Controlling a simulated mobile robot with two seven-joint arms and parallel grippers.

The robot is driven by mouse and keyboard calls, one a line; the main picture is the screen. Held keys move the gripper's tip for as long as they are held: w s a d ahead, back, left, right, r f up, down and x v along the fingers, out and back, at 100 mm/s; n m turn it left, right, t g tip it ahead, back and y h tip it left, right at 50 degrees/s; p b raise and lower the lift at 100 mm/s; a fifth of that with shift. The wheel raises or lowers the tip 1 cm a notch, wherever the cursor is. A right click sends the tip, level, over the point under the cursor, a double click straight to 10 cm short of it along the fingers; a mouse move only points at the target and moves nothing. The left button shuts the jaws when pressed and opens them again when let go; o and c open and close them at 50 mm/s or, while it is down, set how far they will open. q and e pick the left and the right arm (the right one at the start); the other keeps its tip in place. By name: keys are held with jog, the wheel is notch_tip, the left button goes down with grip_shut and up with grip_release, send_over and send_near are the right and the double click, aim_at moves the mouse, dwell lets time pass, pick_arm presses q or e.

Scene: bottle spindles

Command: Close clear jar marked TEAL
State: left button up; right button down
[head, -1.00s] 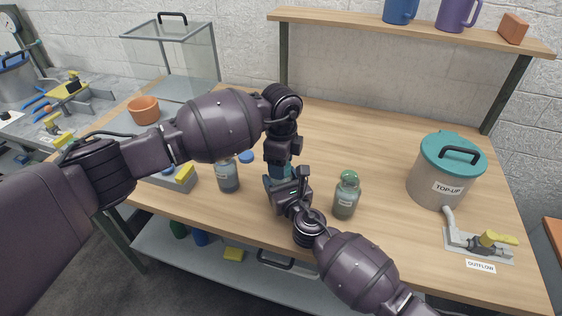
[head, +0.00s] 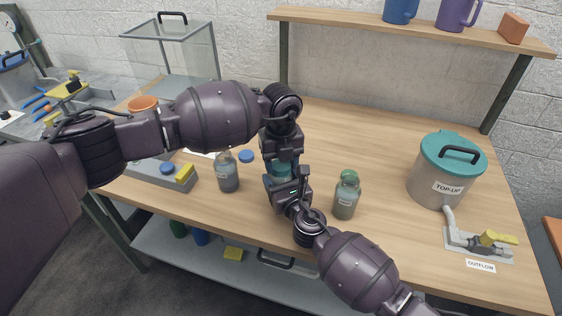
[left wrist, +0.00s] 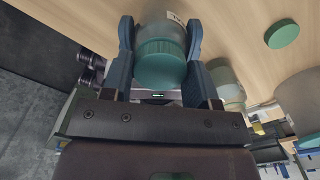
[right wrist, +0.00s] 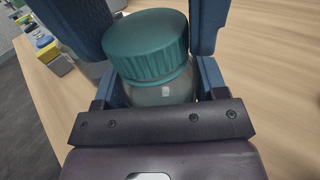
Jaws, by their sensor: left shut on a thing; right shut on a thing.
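The clear jar (right wrist: 160,92) stands upright between my grippers with its ridged teal cap (right wrist: 147,45) on its mouth. In the head view the teal cap (head: 282,171) shows only partly between the grippers. My left gripper (head: 282,156) comes from above, its fingers on either side of the cap in the left wrist view (left wrist: 160,50). My right gripper (head: 288,190) comes from the near side and is shut on the jar body. The jar's marking is too small to read. Whether the cap is fully tight cannot be told.
Another clear jar (head: 228,178) and blue cap (head: 246,156) are at left. The TOP-UP tank (head: 440,185) stands at far right. The back middle table is clear.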

pick_arm(q)
jog(key=m, duration=1.1)
jog(key=shift+m, duration=0.3)
jog(key=m, duration=0.8)
jog(key=shift+m, duration=0.3)
jog(key=m, duration=1.2)
jog(key=o, duration=1)
jog(key=shift+f, duration=0.1)
